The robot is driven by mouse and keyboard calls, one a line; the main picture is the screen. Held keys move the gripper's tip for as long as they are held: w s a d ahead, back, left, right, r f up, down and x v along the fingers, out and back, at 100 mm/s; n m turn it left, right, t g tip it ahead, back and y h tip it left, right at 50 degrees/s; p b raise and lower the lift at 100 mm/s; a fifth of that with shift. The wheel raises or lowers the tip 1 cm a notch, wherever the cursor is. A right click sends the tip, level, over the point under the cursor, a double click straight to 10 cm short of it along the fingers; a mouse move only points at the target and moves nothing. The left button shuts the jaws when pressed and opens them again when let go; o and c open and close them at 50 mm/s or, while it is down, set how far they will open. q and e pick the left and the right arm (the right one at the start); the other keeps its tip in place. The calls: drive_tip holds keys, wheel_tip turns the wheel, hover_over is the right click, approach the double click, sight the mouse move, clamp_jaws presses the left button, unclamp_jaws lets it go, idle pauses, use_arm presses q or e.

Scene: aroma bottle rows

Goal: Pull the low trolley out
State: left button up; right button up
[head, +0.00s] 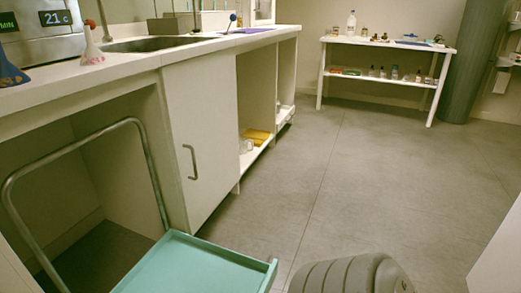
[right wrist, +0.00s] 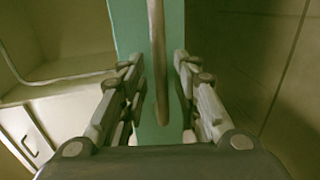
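The low trolley has a flat green deck (head: 195,268) and a tall bent metal tube hoop (head: 82,140). It stands partly in the open bay under the counter, with its deck's right end on the floor side. In the right wrist view, a round metal bar (right wrist: 157,45) runs lengthwise in front of a green panel (right wrist: 126,25) of the trolley. My right gripper (right wrist: 158,68) is open, with one finger on each side of the bar and gaps visible. A thin metal tube (right wrist: 50,78) curves at left there. My left gripper is in neither view.
The counter (head: 165,57) with a white cabinet door (head: 200,140) runs along the left. A table (head: 385,44) with bottles stands at the back right, beside a grey column (head: 475,60). The floor (head: 330,190) between is clear. A white panel edge (head: 500,255) shows at lower right.

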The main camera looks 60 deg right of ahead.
drive_tip(key=v, duration=1.2)
idle(0.4)
